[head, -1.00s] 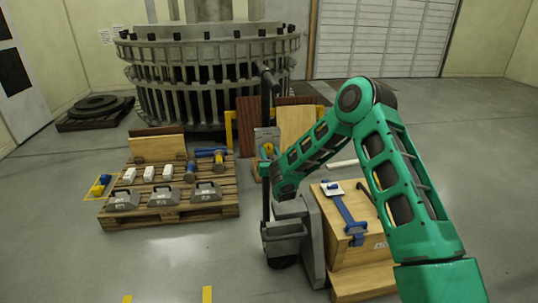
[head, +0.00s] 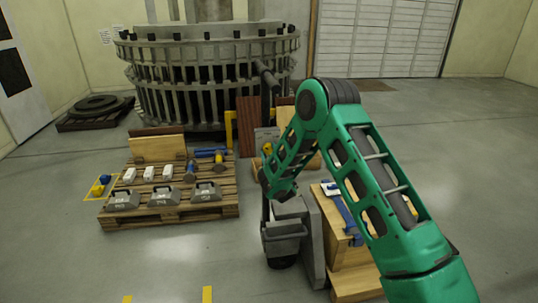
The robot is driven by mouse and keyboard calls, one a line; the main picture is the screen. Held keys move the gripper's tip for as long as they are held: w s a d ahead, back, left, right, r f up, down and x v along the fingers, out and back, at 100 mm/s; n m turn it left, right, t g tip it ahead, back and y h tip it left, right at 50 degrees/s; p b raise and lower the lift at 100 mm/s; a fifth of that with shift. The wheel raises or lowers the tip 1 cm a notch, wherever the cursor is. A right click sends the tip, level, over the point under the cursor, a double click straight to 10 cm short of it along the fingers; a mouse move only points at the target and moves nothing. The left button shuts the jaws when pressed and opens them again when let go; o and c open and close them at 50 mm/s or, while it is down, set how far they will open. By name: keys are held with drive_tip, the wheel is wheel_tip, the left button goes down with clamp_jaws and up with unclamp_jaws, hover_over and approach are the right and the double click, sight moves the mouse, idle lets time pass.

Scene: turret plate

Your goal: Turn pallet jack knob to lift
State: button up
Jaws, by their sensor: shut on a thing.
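The pallet jack (head: 284,230) stands in the middle of the head view, a grey body with a tall dark mast and handle (head: 266,80). My green arm reaches in from the lower right, bends at a high elbow and comes down to the jack. My gripper (head: 263,176) is small and dark, at the jack's mast just above the grey body. It is shut on the knob there. The fingertips and the knob are mostly hidden by the arm and too small to make out, so the knob's angle cannot be told.
A wooden pallet (head: 170,216) with grey weights, white blocks and blue tools lies to the left. A wooden box (head: 349,256) with a blue tool (head: 343,212) stands close right of the jack, partly behind my arm. A large ringed turret (head: 210,80) fills the back. The front floor is clear.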

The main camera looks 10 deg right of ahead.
drive_tip(key=shift+n, duration=0.5)
drive_tip(key=o, duration=1)
drive_tip(key=shift+o, duration=0.2)
drive_tip(key=shift+s, duration=0.15)
